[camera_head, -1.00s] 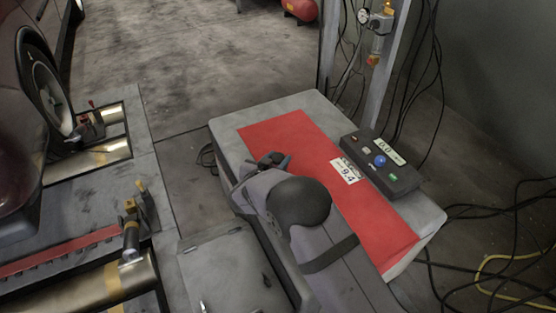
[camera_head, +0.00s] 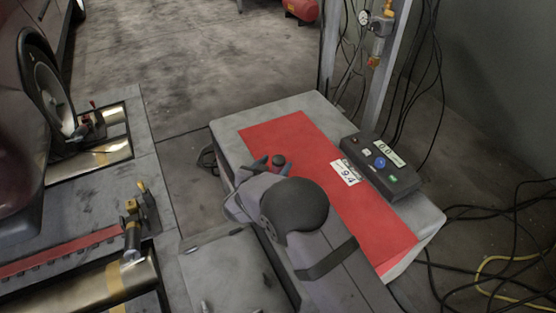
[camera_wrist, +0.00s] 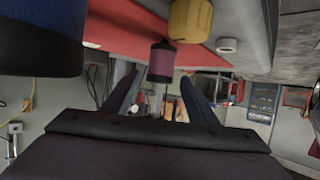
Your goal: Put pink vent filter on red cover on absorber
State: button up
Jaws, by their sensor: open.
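The absorber (camera_head: 228,130) is a pale box with a flat red cover (camera_head: 290,130) on top. The pink vent filter (camera_wrist: 161,63) is a small dark pink cylinder with black ends. In the wrist view, which appears upside down, it stands upright against the red surface (camera_wrist: 125,35). In the head view it shows as a small dark red shape (camera_head: 278,160) on the cover near its left edge. My gripper (camera_head: 273,166) is open beside the filter, with its two fingers spread in the wrist view (camera_wrist: 160,90). I see no finger clearly touching the filter.
A black control box (camera_head: 382,168) with a blue button lies along the right side of the absorber. A white label (camera_head: 345,172) is on the cover. A yellow piece (camera_wrist: 190,20) and a large blue-and-black piece (camera_wrist: 42,38) show in the wrist view.

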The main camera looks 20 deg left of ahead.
jog(key=p+v, duration=0.1)
jog(key=v, duration=0.7)
jog(key=shift+s+p, duration=0.3)
jog(key=shift+p, duration=0.1)
jog(key=shift+w+r, duration=0.1)
jog(key=shift+r, duration=0.05)
jog(key=shift+w+d+r, duration=0.1)
jog(key=shift+w+d, duration=0.05)
jog(key=shift+w, duration=0.15)
jog(key=d+r+g+y, duration=0.1)
jog(key=d, duration=0.3)
jog(key=w+d+r+n+g+y, duration=0.1)
jog(key=d+g, duration=0.1)
jog(key=d, duration=0.2)
jog(key=d+r+g+y, duration=0.1)
jog(key=d+g+y, duration=0.1)
jog(key=d, duration=0.2)
jog(key=shift+w+d, duration=0.3)
jog(key=shift+d, duration=0.1)
jog(key=s+d+f+g+h, duration=0.1)
jog(key=s+d+g+h, duration=0.2)
jog(key=s+d, duration=2)
jog(key=g, duration=0.5)
jog(key=shift+d, duration=0.25)
